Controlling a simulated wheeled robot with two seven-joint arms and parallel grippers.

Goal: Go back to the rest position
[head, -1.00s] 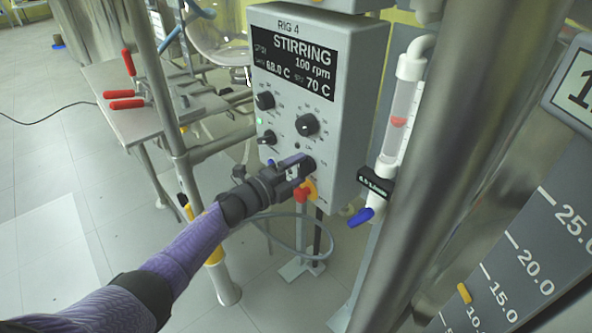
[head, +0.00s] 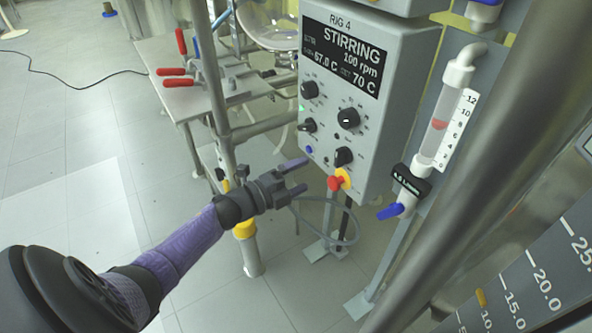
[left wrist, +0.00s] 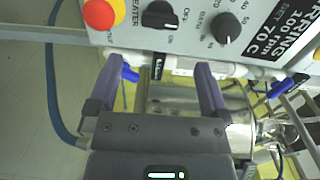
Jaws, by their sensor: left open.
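My left gripper (head: 296,178) is open and empty in the head view, in front of and a little left of the lower part of the control box (head: 380,165). Its two fingers (left wrist: 160,85) stand apart in the left wrist view with nothing between them. The box is marked RIG 4; its screen (head: 341,52) reads STIRRING, 100 rpm, 67.0 C and 70 C. Black knobs (head: 348,118) and a red button on a yellow base (head: 337,183) sit on its face. The gripper appears apart from the knobs. My right gripper is not in view.
A flow tube with a blue valve handle (head: 391,211) stands right of the box. A thick metal post (head: 490,150) crosses the right side. A frame post with a yellow band (head: 244,229) stands behind my left arm. Red-handled clamps (head: 176,82) sit on a bench.

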